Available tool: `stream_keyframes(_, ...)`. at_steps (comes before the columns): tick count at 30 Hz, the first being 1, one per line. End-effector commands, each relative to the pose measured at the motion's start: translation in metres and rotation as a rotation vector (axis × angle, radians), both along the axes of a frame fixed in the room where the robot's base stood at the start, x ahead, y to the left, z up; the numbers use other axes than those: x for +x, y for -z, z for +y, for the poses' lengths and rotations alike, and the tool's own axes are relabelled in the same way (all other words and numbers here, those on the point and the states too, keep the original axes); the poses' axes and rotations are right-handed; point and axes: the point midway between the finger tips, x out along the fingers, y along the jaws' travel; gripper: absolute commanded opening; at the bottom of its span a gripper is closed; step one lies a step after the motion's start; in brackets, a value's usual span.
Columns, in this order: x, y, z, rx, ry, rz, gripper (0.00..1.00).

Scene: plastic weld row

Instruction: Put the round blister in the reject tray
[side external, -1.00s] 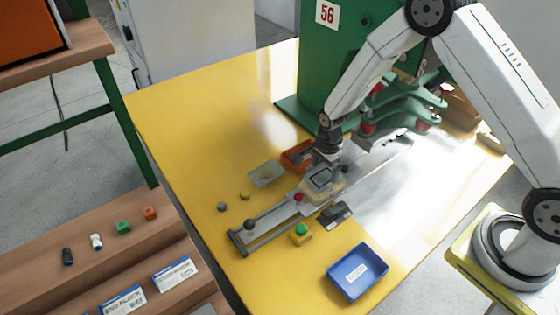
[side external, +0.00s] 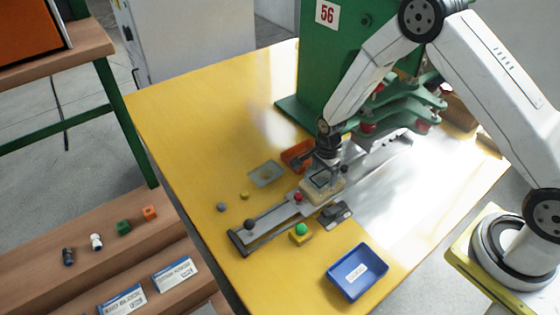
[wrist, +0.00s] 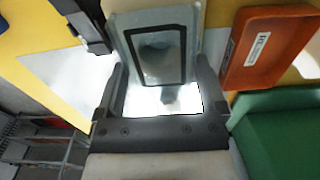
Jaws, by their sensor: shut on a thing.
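My gripper (side external: 326,172) is over the near part of the metal slide, shut on a clear, flat pack with a dark rectangular outline (wrist: 155,60). A rounded shape shows inside the pack, between my fingers in the wrist view. In the side view the pack (side external: 322,181) is just above or on a pale block; I cannot tell if it touches. An orange tray (side external: 297,154) with a label stands beside the slide, partly hidden by my arm; it also shows in the wrist view (wrist: 268,48). A blue tray (side external: 372,262) stands at the front right. Neither label is readable.
Another clear pack (side external: 267,173) lies left of the orange tray. A green button (side external: 302,229) and a grey block (side external: 336,213) are close by. The green press (side external: 345,70) stands behind.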

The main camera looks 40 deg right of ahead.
Motion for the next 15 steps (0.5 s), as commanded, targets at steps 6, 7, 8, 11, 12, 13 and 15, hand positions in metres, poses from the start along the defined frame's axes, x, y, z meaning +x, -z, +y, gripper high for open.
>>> stream_keyframes(6,0.0,-0.003,0.0,0.0,0.0,-0.001,0.52)
stream_keyframes(7,0.0,-0.004,0.0,0.0,0.0,-0.001,0.52)
stream_keyframes(8,0.0,-0.005,0.0,0.0,0.0,-0.001,0.52)
stream_keyframes(11,0.0,-0.009,0.0,0.0,0.0,-0.001,0.52)
stream_keyframes(12,0.0,-0.011,0.0,0.0,0.0,0.0,0.52)
stream_keyframes(13,0.0,-0.012,0.0,0.0,0.0,0.0,0.52)
stream_keyframes(15,0.0,-0.015,0.0,0.0,0.0,0.0,0.52)
